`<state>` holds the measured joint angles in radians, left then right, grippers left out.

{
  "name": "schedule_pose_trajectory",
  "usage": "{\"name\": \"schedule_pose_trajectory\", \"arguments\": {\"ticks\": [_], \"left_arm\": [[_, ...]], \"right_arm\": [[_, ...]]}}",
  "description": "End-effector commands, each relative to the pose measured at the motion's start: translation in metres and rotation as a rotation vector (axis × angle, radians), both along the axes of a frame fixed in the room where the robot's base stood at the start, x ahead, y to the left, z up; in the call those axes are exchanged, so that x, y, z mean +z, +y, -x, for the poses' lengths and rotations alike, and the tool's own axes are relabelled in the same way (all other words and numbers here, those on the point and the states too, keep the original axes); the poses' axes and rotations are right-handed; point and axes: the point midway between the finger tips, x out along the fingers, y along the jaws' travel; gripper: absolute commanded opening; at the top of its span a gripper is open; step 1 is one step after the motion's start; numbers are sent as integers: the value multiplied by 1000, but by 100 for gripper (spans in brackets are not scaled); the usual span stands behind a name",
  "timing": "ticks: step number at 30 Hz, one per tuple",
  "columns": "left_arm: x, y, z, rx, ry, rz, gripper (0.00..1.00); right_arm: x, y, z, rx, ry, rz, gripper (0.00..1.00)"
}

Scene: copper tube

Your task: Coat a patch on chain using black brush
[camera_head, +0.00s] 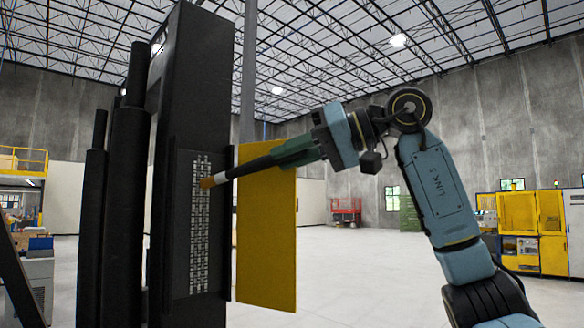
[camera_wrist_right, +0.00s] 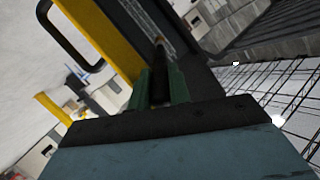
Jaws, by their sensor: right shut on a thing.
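The chain (camera_head: 199,235) is a metal mesh strip hanging upright in a recess of a tall black column. My right gripper (camera_head: 292,152) has green fingers shut on the black brush (camera_head: 250,167). The brush points left, and its orange-brown bristle tip (camera_head: 208,182) lies over the upper part of the chain in the head view. I cannot tell whether the bristles touch it. In the right wrist view the brush (camera_wrist_right: 159,75) sits between the green fingers (camera_wrist_right: 160,88). No coated patch is clear on the chain. My left gripper is not in view.
The tall black column (camera_head: 205,70) has dark cylinders (camera_head: 124,215) at its left. A yellow panel (camera_head: 267,240) stands open on the right of the column, beneath the brush. Floor to the right is clear; yellow machines (camera_head: 530,225) stand far off.

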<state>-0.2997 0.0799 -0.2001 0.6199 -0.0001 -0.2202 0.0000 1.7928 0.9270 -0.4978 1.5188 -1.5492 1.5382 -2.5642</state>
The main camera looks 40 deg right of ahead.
Motion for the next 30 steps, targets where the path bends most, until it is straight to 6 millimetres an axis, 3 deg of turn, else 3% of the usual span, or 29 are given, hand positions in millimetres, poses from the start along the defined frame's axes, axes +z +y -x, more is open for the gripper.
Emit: {"name": "schedule_pose_trajectory", "arguments": {"ticks": [18, 25, 30], "left_arm": [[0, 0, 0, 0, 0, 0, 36], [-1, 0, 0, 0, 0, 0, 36], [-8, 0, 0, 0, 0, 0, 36]], "right_arm": [[37, 0, 1, 0, -1, -1, 0], [35, 0, 0, -1, 0, 0, 0], [23, 0, 0, -1, 1, 1, 0]]}}
